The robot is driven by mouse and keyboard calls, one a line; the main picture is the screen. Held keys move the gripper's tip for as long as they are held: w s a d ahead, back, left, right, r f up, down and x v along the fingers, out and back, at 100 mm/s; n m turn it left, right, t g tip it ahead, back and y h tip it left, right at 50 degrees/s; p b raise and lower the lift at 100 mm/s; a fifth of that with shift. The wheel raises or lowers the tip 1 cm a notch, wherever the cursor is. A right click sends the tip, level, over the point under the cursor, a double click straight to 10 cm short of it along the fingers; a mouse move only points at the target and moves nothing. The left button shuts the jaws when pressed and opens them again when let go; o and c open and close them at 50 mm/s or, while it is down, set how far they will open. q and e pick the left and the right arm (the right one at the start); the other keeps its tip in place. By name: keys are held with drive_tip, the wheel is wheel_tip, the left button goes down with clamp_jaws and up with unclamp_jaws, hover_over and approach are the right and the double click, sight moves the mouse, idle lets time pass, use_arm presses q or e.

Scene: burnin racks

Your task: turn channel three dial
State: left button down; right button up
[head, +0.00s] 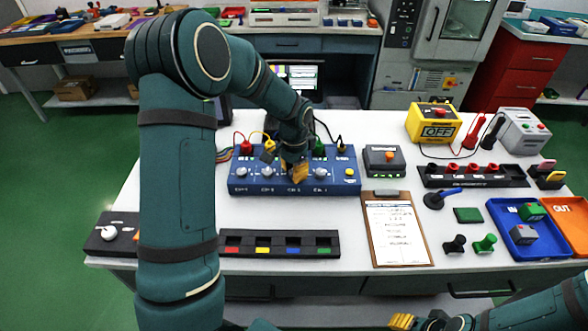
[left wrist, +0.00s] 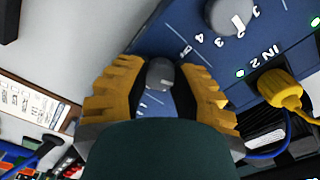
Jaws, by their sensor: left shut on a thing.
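The blue channel box (head: 345,186) stands on the white table with a row of dials along its front. My left gripper (head: 295,172) comes down on it from above at the third dial, which its yellow fingers hide in the head view. In the left wrist view the grey channel three dial (left wrist: 160,74) sits between the fingers of my left gripper (left wrist: 160,88), which is shut on it.
Red, yellow and green plugs with cables stand along the box's back; the yellow plug (left wrist: 284,90) is close to my left fingers. A black strip tray (head: 279,244) lies in front.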

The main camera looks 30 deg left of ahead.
use_arm(q)
drive_tip(key=n+p, duration=0.1)
drive_tip(key=n, duration=0.4)
drive_tip(key=shift+n, duration=0.3)
drive_tip(key=n+p, duration=0.1)
drive_tip(key=n, duration=0.4)
drive_tip(key=shift+n, duration=0.7)
drive_tip(key=c, duration=0.7)
unclamp_jaws()
wheel_tip(320, 180, up, 12)
